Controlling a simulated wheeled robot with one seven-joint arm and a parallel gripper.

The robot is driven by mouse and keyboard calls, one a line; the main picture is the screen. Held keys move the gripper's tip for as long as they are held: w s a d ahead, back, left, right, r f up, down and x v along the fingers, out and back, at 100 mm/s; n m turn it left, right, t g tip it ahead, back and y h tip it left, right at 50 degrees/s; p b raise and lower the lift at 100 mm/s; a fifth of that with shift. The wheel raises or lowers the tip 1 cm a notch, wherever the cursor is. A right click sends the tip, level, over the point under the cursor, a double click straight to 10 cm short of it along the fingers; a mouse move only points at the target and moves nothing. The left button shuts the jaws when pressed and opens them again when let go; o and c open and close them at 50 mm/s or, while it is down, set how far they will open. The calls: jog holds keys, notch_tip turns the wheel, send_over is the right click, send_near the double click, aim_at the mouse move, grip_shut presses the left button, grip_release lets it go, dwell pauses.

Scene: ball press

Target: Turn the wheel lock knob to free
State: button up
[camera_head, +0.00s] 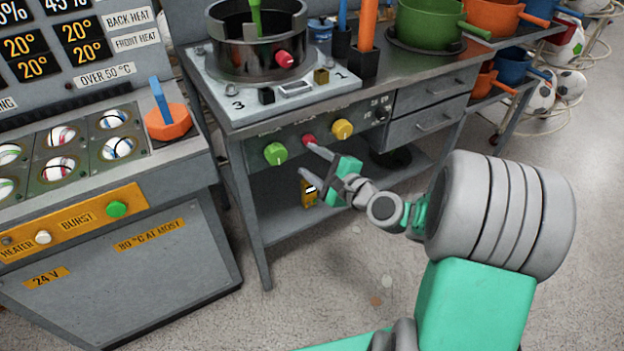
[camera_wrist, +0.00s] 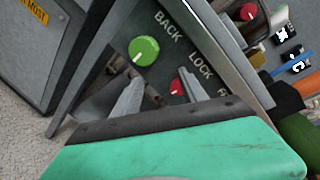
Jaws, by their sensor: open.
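A red knob (camera_head: 308,139) sits on the front panel of the grey press table, between a green knob (camera_head: 275,153) and a yellow knob (camera_head: 342,128). In the wrist view the red knob (camera_wrist: 177,87) lies below the word LOCK and carries a white mark. The green knob (camera_wrist: 143,50) is below the word BACK. My gripper (camera_head: 305,158) is open in front of the panel, one fingertip just by the red knob. In the wrist view my gripper (camera_wrist: 160,84) has the red knob close to its right finger; part of the knob is hidden. Contact cannot be told.
A small black knob (camera_head: 380,115) is farther right on the panel, next to two drawers (camera_head: 437,120). A yellow object (camera_head: 309,193) stands behind my gripper. The heater cabinet (camera_head: 130,270) is on the left. Floor in front is mostly clear.

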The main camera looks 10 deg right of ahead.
aim_at(310, 141)
jog(key=d+f+m+t+h+b, duration=0.1)
jog(key=d+f+m+t+h, duration=0.15)
jog(key=d+m, duration=0.2)
jog(key=w+a+m, duration=0.1)
jog(key=w+a, duration=0.1)
jog(key=w, duration=0.6)
jog(key=shift+a+r+y, duration=0.25)
jog(key=shift+r+y, duration=0.15)
jog(key=shift+y, duration=0.05)
jog(key=shift+t, duration=0.25)
jog(key=shift+c, duration=0.5)
grip_shut()
